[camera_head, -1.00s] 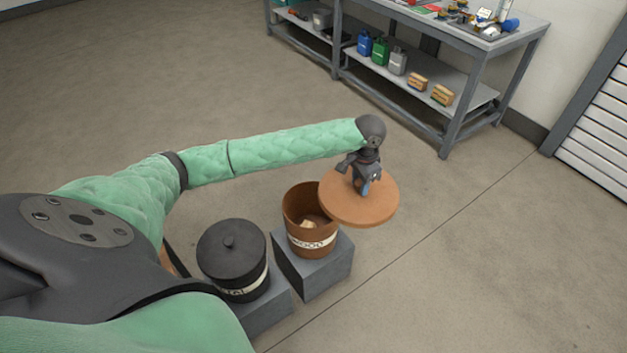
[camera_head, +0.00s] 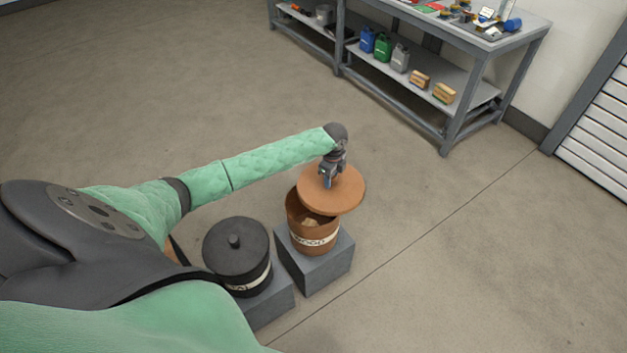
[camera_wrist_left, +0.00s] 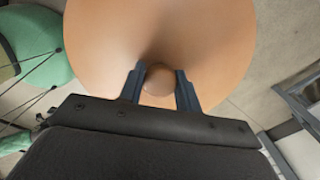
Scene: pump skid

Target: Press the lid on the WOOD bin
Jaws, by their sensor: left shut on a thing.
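The WOOD bin (camera_head: 314,241) is an open brown bin with a white label, standing on a grey block. Something pale lies inside it. The round orange-brown lid (camera_head: 345,197) is held above the bin, covering the back right part of its mouth in the head view. The front left of the mouth shows open. My left gripper (camera_head: 328,183) is shut on the lid's knob. In the left wrist view the two fingers (camera_wrist_left: 160,90) stand on either side of the round knob, with the lid (camera_wrist_left: 160,35) spreading beyond. My right gripper is not in view.
A black bin with its knobbed lid on (camera_head: 236,250) stands left of the WOOD bin on another grey block (camera_head: 268,306). A grey workbench (camera_head: 470,45) with cans and boxes on its lower shelf stands at the back right. The floor right of the bins is clear.

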